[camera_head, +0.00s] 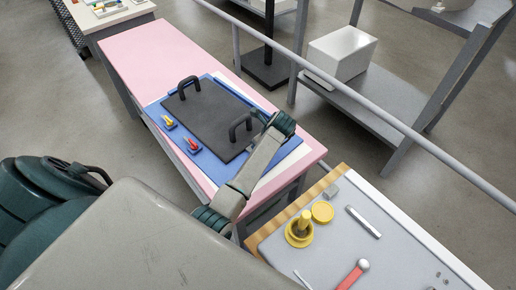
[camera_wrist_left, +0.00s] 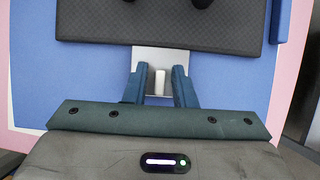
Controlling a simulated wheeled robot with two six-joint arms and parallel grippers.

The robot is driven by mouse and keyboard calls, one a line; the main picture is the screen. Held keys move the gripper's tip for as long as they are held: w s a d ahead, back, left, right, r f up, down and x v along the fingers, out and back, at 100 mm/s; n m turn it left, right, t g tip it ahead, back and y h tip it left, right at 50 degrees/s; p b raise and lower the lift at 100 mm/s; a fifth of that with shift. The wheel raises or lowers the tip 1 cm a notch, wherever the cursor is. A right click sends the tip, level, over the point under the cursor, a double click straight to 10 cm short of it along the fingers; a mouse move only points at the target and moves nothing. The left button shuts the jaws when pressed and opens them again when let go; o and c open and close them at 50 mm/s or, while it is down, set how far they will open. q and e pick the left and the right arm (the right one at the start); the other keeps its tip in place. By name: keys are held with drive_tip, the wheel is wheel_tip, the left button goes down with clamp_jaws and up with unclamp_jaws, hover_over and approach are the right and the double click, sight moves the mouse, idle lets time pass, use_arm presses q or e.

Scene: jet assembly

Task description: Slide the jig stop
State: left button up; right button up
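The jig stop appears to be a small metal plate (camera_wrist_left: 160,56) with a short pale upright tab (camera_wrist_left: 159,82), against the near edge of the dark board in the left wrist view. My left gripper (camera_wrist_left: 158,70) is open, its two blue fingers on either side of the tab with a gap showing. I cannot tell how deep the fingers reach. In the head view my arm crosses the table's right part and hides the stop and most of the gripper. The dark textured board (camera_head: 209,113) with two black handles lies on a blue mat (camera_head: 192,141). My right gripper is not in view.
The mat is on a pink table (camera_head: 148,57). Small blue holders with a yellow part (camera_head: 168,122) and a red part (camera_head: 191,144) lie left of the board. A second bench (camera_head: 335,226) with yellow parts and tools is at lower right. A grey rail (camera_head: 375,108) runs behind.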

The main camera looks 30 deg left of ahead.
use_arm(q)
drive_tip(key=shift+a+p+v, duration=0.15)
drive_tip(key=shift+p+v, duration=0.75)
drive_tip(key=shift+v, duration=0.4)
drive_tip(key=shift+a+p+v, duration=0.15)
drive_tip(key=shift+p+v, duration=0.7)
drive_tip(key=shift+v, duration=0.45)
drive_tip(key=shift+r, duration=0.1)
